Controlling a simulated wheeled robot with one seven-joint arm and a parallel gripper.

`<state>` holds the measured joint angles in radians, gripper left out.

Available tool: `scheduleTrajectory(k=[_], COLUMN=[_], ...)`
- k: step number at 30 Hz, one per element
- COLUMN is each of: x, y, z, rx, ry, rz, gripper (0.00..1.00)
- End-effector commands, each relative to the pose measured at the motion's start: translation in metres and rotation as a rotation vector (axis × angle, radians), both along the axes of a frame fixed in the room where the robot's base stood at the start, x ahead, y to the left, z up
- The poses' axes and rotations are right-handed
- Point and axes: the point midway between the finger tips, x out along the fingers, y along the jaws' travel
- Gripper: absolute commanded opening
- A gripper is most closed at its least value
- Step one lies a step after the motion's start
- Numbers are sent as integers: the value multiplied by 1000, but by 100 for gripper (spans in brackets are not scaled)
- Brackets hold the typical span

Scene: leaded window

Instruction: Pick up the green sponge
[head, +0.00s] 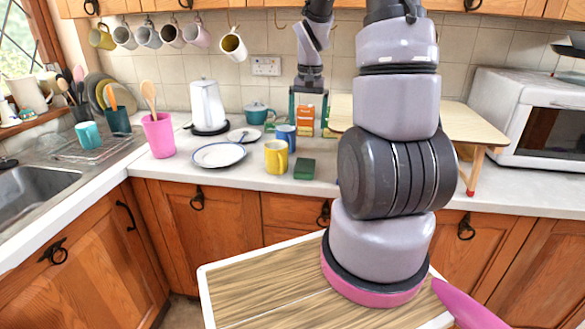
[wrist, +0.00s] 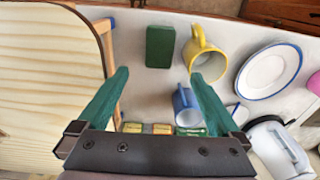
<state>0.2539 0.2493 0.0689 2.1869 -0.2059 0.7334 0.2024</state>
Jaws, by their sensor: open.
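The green sponge (head: 304,169) lies on the counter near its front edge, just right of a yellow mug (head: 276,157). In the wrist view the sponge (wrist: 160,46) is a dark green block at the top, beyond my fingertips and roughly centred between them. My gripper (wrist: 160,76) is open, its two teal fingers spread wide with nothing held between them. In the head view my gripper (head: 308,118) is farther back than the sponge, by the small boxes, and apart from it.
A blue mug (wrist: 185,103) and the yellow mug stand close to the sponge. Small boxes (head: 305,115) are behind. A wooden stand (head: 470,125) is to the right, a plate (head: 219,155) and kettle (head: 207,105) to the left. Counter right of the sponge looks clear.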

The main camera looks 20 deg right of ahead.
Motion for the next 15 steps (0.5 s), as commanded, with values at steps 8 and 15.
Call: scheduleTrajectory(k=[8, 15], x=[9, 8], y=[-17, -17], z=[-50, -83], rx=[7, 9], ry=[72, 80], rz=[-20, -20], gripper=[100, 100])
